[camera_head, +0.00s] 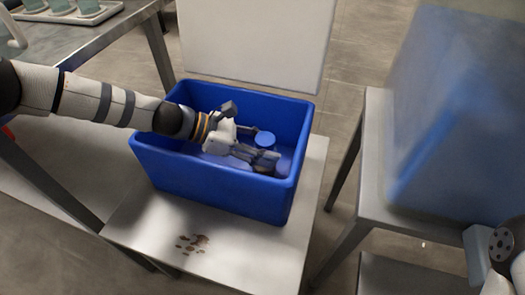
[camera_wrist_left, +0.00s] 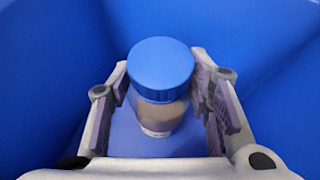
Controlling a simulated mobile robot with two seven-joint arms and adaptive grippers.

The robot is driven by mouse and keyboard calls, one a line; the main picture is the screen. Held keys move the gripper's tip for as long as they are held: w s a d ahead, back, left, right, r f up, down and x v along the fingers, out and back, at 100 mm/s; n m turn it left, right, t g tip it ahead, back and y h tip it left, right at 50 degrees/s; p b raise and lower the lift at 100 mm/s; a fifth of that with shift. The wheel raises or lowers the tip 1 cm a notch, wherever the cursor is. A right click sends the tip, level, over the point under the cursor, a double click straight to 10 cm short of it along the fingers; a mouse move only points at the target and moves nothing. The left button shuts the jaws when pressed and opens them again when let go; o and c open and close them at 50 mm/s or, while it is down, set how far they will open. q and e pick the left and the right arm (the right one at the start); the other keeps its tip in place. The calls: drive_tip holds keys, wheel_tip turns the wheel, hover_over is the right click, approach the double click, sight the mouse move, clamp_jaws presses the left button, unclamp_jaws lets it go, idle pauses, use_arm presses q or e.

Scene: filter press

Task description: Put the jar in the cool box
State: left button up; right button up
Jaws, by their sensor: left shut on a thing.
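The cool box (camera_head: 215,185) is a deep blue open-topped bin with a pale panel, seemingly its raised lid (camera_head: 255,40), at its back. The jar, with a round blue lid (camera_head: 265,139), is inside the box, below the rim. In the left wrist view the jar (camera_wrist_left: 160,95) stands upright between the fingers, with pale brown contents. My left gripper (camera_head: 259,149) reaches down into the box and is shut on the jar; it also shows in the left wrist view (camera_wrist_left: 162,98). I cannot tell whether the jar's base touches the box floor.
The box stands on a low pale table (camera_head: 270,245) with brown spots (camera_head: 192,242) in front. A large blue block-like thing (camera_head: 465,120) stands on a stand at the right. A metal table (camera_head: 100,35) at the upper left bears a tray (camera_head: 72,16) with several cups.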

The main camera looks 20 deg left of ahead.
use_arm(q)
drive_tip(key=shift+f, duration=0.35)
drive_tip(key=shift+r, duration=0.1)
drive_tip(key=o, duration=1.3)
drive_tip(key=shift+o, duration=0.2)
